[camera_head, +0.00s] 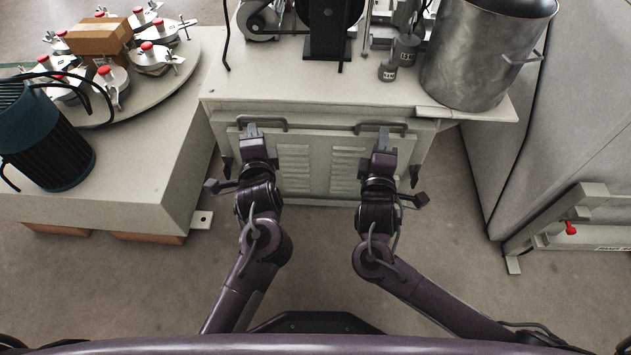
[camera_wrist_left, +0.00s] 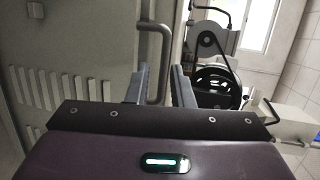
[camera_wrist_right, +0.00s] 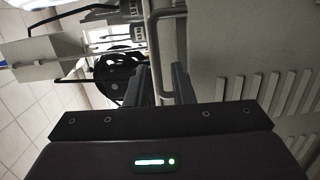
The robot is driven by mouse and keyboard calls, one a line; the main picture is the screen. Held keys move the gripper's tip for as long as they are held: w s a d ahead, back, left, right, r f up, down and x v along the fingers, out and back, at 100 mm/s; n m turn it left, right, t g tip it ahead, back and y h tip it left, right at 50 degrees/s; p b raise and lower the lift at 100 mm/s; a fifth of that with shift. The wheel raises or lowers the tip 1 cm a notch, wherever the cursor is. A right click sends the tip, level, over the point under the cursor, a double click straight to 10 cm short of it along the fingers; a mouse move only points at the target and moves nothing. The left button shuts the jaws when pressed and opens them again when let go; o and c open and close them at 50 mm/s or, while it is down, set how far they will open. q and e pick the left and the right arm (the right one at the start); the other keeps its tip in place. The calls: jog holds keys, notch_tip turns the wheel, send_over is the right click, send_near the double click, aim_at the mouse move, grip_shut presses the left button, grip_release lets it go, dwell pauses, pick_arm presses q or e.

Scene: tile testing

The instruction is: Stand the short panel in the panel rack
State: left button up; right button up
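A pale panel (camera_head: 316,150) with louvred slots and two dark handles is on the front of the bench, seemingly the short panel. My left gripper (camera_head: 252,130) is open at its left handle (camera_head: 272,124). In the left wrist view the handle (camera_wrist_left: 161,62) runs between the spread fingers, with gaps beside it. My right gripper (camera_head: 384,134) is open at the right handle (camera_head: 366,126). In the right wrist view this handle (camera_wrist_right: 155,45) reaches between the spread fingers. The panel rack (camera_head: 588,207), a pale frame with a red knob, stands on the floor at the right, partly out of view.
A metal drum (camera_head: 478,55) and machine parts stand on the bench top (camera_head: 300,83). At the left, a pale cabinet (camera_head: 130,165) carries a round table with red-knobbed fixtures, a cardboard box (camera_head: 101,38) and a dark motor (camera_head: 45,140). Floor (camera_head: 460,255) is clear between bench and rack.

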aim_at(249, 119)
jog(key=shift+a+r, duration=0.2)
jog(key=shift+r, duration=0.05)
pick_arm(q)
jog(key=shift+s+a+r+y, duration=0.15)
jog(key=shift+a+r+y, duration=0.1)
jog(key=shift+r+y, duration=0.1)
